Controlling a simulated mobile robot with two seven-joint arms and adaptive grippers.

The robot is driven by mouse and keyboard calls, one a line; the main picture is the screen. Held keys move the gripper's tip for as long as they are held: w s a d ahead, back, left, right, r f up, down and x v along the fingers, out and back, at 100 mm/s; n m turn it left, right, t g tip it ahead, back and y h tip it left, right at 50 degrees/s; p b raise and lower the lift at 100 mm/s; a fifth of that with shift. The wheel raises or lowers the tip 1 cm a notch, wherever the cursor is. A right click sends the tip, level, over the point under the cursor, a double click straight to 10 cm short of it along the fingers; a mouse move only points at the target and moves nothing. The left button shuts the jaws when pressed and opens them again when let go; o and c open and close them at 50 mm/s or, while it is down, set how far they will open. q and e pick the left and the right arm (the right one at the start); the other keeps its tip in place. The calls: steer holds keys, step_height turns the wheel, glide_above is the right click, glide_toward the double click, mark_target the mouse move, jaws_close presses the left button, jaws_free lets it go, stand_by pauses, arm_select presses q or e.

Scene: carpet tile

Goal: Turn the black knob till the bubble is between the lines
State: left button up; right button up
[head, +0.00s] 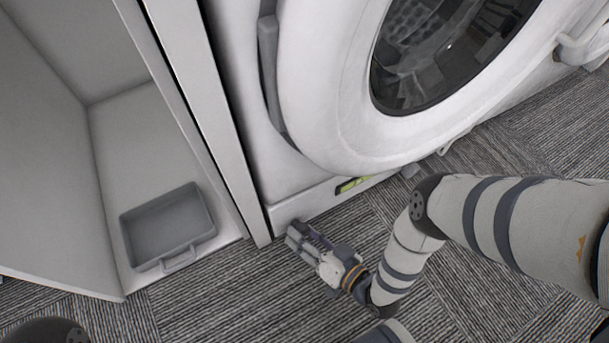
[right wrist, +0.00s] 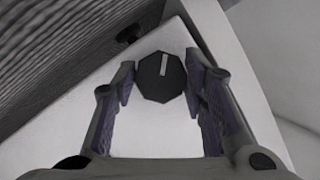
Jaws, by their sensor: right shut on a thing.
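The black knob (right wrist: 150,84) is many-sided, with a pale mark pointing to the top of the right wrist view. My right gripper (right wrist: 161,80) has its two pads on either side of it and is shut on it. In the head view my right gripper (head: 298,235) is low at the washing machine's bottom left corner, and the knob is hidden there. A yellow-green level vial (head: 353,185) sits on the lower front of the white machine (head: 310,130). Its bubble and lines are too small to make out. My left gripper is out of view.
A grey cabinet (head: 60,120) stands open left of the machine, with a grey tray (head: 168,228) on its floor. The round door (head: 330,120) bulges above the vial. A small black part (right wrist: 128,34) shows beyond the knob. Striped carpet (head: 230,295) lies clear in front.

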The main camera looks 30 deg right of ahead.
steer(key=m+t+y, duration=0.1)
steer(key=m, duration=0.2)
steer(key=shift+w+a+y, duration=0.1)
steer(key=shift+y, duration=0.3)
steer(key=m+t, duration=0.1)
steer(key=m, duration=0.2)
steer(key=shift+y, duration=0.4)
steer(key=shift+m, duration=0.4)
steer(key=o, duration=1.1)
steer(key=shift+o, duration=0.2)
steer(key=shift+s+d+f, duration=0.1)
steer(key=shift+s+d, duration=0.1)
steer(key=shift+s, duration=0.1)
steer(key=v, duration=0.7)
